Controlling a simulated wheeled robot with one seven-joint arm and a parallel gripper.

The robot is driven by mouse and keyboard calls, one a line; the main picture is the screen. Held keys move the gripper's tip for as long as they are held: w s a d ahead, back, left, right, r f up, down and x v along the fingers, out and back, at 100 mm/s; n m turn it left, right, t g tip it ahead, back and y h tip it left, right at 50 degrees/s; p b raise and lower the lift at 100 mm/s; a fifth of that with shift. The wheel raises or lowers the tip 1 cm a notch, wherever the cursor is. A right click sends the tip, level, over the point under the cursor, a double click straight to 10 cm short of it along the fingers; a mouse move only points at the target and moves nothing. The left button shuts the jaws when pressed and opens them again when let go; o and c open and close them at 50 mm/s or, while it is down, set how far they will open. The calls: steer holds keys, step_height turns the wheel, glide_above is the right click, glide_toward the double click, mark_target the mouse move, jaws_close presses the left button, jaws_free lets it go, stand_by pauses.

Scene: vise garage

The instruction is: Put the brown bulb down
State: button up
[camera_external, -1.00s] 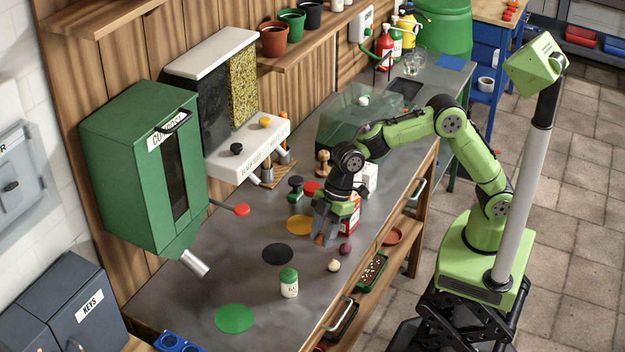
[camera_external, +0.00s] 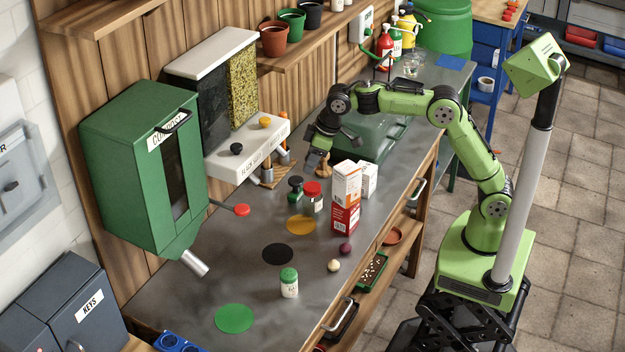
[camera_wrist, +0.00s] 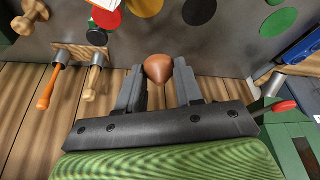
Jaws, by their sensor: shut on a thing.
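The brown bulb (camera_wrist: 158,68) is round with a point, and sits between the two grey fingers of my gripper (camera_wrist: 160,82) in the wrist view. The gripper is shut on it. In the external view my gripper (camera_external: 318,150) is over the back of the bench, near the wooden wall and right of the white dispenser. The bulb is hard to make out there. A cream bulb (camera_external: 334,265) and a dark purple bulb (camera_external: 345,249) lie near the bench's front edge.
Yellow (camera_external: 301,225), black (camera_external: 278,254) and green (camera_external: 234,318) discs lie on the grey bench. A red-lidded jar (camera_external: 312,198), a green-lidded jar (camera_external: 289,283) and cartons (camera_external: 346,197) stand there. The white dispenser (camera_external: 240,150) hangs left of my gripper. Bare bench lies around the discs.

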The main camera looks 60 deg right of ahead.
mark_target(324, 193)
steer(key=w+d+m+h, duration=0.35)
steer(key=d+m, duration=0.45)
steer(key=d, duration=0.9)
steer(key=shift+t+y, duration=0.3)
steer(key=shift+y, duration=0.05)
step_height(324, 193, down, 22)
steer(key=b, duration=0.4)
steer(key=shift+f+b, duration=0.2)
steer(key=shift+b, duration=0.1)
steer(key=shift+f, duration=0.2)
steer(key=o, duration=1)
steer(key=shift+r, duration=0.25)
steer(key=p+v, duration=0.2)
steer(key=v, duration=1)
